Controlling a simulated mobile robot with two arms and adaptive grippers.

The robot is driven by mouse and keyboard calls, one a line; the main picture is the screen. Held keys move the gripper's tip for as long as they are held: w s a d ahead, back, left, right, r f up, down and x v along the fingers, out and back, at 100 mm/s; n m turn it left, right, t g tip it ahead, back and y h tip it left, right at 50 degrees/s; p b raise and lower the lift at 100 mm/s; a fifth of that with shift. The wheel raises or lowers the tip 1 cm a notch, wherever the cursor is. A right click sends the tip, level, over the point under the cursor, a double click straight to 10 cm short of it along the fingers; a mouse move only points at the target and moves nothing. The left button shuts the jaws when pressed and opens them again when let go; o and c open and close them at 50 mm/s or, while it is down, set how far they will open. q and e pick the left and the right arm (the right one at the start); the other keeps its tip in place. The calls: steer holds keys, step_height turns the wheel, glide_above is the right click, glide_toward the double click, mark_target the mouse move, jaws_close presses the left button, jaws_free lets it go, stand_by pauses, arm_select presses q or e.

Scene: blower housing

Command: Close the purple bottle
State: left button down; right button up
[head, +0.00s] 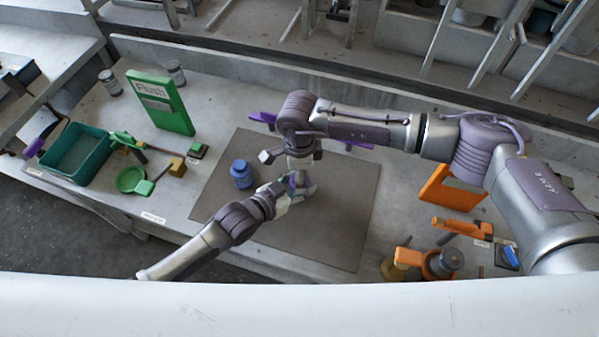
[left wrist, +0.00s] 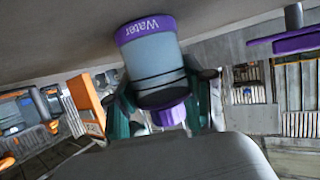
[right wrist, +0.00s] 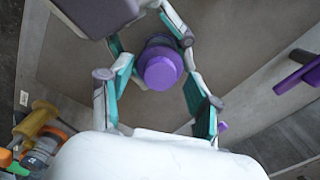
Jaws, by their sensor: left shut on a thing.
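The purple bottle (head: 297,180) is mostly hidden by my grippers in the head view. In the left wrist view its grey body (left wrist: 157,62) with a purple "Water" band appears upside down. Its purple cap (left wrist: 168,116) is at the mouth; I cannot tell whether it is tight. My left gripper (head: 291,188) is shut on the bottle's body. My right gripper (head: 297,166) is above the bottle, pointing down. In the right wrist view its fingers (right wrist: 160,88) are spread open on either side of the cap (right wrist: 160,68), with gaps visible.
A blue bottle (head: 241,175) stands on the dark mat (head: 330,225), left of my grippers. A purple object (head: 262,117) lies partly hidden behind my right arm. Green items and a green bin (head: 75,152) are on the left; orange items (head: 450,190) are on the right.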

step_height(320, 180, up, 12)
stand_by(0.6)
arm_select(q)
steer(key=shift+c, duration=1.7)
jaws_free()
steer(key=v, duration=1.2)
